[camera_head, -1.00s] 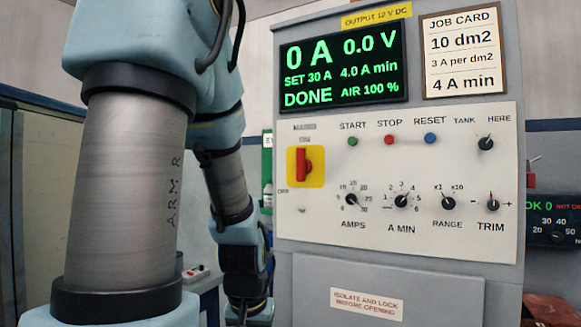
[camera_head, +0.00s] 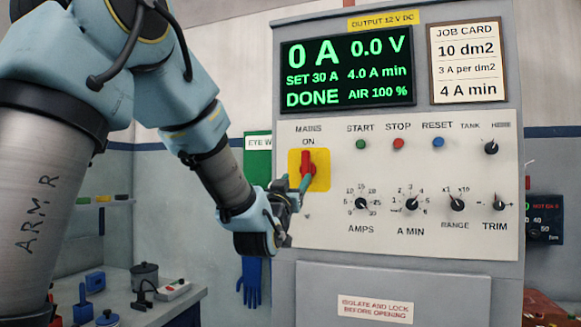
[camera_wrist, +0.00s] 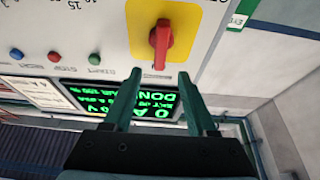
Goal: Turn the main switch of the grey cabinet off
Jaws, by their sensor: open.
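The main switch is a red handle (camera_head: 308,160) on a yellow plate (camera_head: 322,182), on the front of the grey cabinet (camera_head: 400,273). The handle stands upright under the words MAINS and ON. My gripper (camera_head: 300,184) is at the lower left of the plate, with a teal finger in front of it. In the wrist view my gripper (camera_wrist: 159,74) is open and empty. The red handle (camera_wrist: 160,46) there lies just beyond the fingertips, lined up with the gap between them. I cannot tell whether a finger touches the plate.
Several knobs and the green, red and blue buttons (camera_head: 398,143) sit right of the switch. The display (camera_head: 346,73) reads 0 A, 0.0 V and DONE. A bench (camera_head: 140,305) with a pot and tools stands at the lower left. A blue glove (camera_head: 251,282) hangs beside the cabinet.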

